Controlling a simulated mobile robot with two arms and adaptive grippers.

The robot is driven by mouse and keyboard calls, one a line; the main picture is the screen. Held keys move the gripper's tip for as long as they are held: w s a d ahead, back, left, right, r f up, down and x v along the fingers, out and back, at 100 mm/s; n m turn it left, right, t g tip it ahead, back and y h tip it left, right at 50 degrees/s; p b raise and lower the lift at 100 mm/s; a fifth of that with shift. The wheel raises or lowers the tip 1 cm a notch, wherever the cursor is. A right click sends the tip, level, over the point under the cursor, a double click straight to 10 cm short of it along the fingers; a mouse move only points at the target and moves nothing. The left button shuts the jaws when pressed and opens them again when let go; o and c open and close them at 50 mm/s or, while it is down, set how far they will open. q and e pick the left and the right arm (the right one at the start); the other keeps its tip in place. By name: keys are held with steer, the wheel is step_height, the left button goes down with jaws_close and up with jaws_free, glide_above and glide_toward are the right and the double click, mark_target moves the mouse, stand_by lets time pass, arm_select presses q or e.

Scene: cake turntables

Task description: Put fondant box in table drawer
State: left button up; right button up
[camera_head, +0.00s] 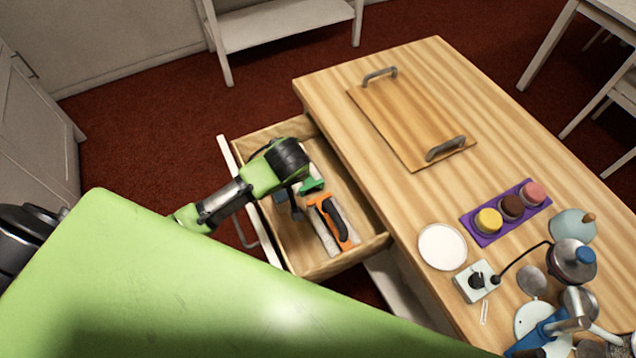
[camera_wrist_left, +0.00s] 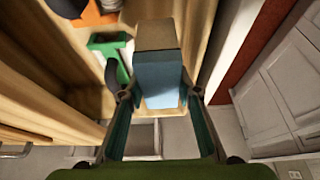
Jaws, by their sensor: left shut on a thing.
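The fondant box, blue with a tan end, shows in the left wrist view (camera_wrist_left: 160,82) between the fingers of my left gripper (camera_wrist_left: 160,97). The gripper is shut on it. In the head view my left gripper (camera_head: 290,196) is at the left part of the open table drawer (camera_head: 312,268), and its wrist hides part of the drawer. Only a small bluish-grey part of the box shows there. I cannot tell whether the box touches the drawer floor. My right gripper is not in view.
The drawer holds an orange-handled tool (camera_head: 334,222) and a green item (camera_head: 312,186). On the wooden table (camera_head: 440,80) are a board with handles (camera_head: 405,115), a purple tray (camera_head: 483,239), a white disc (camera_head: 442,247) and several tools. My green arm covers the lower left.

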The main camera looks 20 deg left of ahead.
arm_select(q)
step_height(320, 180, down, 5)
steer(key=shift+s+a+r, duration=0.1)
steer(key=shift+f, duration=0.75)
step_height(320, 180, down, 2)
steer(key=shift+f, duration=0.6)
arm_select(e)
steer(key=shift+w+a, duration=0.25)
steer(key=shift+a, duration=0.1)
arm_select(q)
steer(key=shift+f, duration=0.15)
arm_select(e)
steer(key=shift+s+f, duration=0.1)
arm_select(q)
steer(key=o, duration=1)
steer(key=shift+f, duration=0.1)
steer(key=shift+o, duration=0.2)
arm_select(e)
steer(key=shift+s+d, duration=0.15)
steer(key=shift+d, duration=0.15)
